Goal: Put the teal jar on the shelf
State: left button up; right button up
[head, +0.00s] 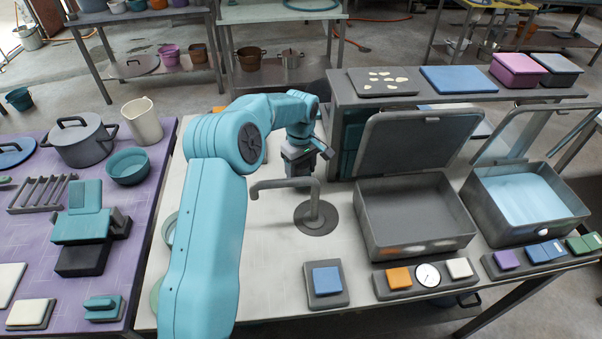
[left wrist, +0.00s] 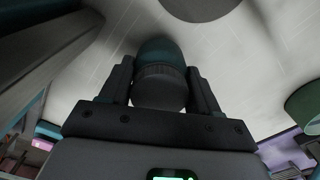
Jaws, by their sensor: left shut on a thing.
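My left gripper (head: 299,166) is at the far side of the pale worktop, just left of the grey shelf unit (head: 335,98). In the left wrist view, it is shut on the teal jar (left wrist: 160,52), with one finger on each side. The jar has a rounded teal body and a ribbed grey lid (left wrist: 159,88) facing my wrist. In the head view the jar is mostly hidden by my gripper, so its height above the worktop cannot be told. Teal panels or items (head: 352,140) show in the shadow under the shelf's top. My right gripper is not in view.
A curved tap (head: 313,200) on a dark round base stands near my gripper. A lidded grey bin (head: 410,215) is open in front of the shelf.

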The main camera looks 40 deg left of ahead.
pick_arm(q)
notch_tip(320, 180, down, 2)
jog(key=shift+f, duration=0.1)
jog(key=shift+s, duration=0.1)
jog(key=shift+f, duration=0.2)
jog(key=o, duration=1.2)
jog(key=shift+c, duration=0.2)
jog(key=shift+r, duration=0.1)
